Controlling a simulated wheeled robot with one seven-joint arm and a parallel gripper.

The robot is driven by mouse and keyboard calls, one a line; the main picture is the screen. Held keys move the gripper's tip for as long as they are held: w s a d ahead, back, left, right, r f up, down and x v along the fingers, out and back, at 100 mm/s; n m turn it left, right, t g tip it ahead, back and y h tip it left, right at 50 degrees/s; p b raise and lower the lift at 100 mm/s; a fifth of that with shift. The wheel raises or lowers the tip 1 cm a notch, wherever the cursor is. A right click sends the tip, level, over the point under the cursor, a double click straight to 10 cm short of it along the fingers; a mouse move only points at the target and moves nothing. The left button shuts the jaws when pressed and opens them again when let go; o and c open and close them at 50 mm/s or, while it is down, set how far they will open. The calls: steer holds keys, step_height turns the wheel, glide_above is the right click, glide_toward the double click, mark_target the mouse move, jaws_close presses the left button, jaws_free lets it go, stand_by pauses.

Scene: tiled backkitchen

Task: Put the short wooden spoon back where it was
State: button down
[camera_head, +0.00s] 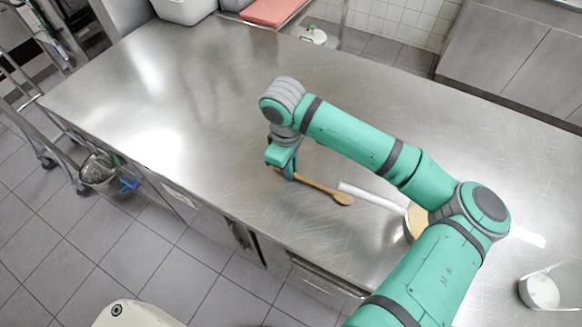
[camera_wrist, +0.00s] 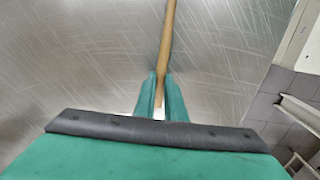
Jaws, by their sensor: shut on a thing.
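The short wooden spoon (camera_head: 328,192) is in my gripper (camera_head: 288,172) over the steel worktop, near its front edge. In the head view its oval bowl points right and toward the front. In the wrist view my gripper (camera_wrist: 160,97) is shut on the handle of the spoon (camera_wrist: 166,45), which runs up and out of the picture. The spoon's bowl is out of the wrist view. I cannot tell whether the spoon touches the worktop.
On the steel worktop (camera_head: 190,90), a white strip (camera_head: 370,195) lies right of the spoon. A tan-topped round item (camera_head: 416,218) is partly hidden behind my arm. A white round container (camera_head: 541,291) stands at the right. The left half of the worktop is clear.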

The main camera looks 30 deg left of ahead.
steer(key=c, duration=1.8)
jaws_free()
steer(key=r, duration=1.2)
steer(key=shift+s+a, duration=0.15)
steer(key=shift+s, duration=0.2)
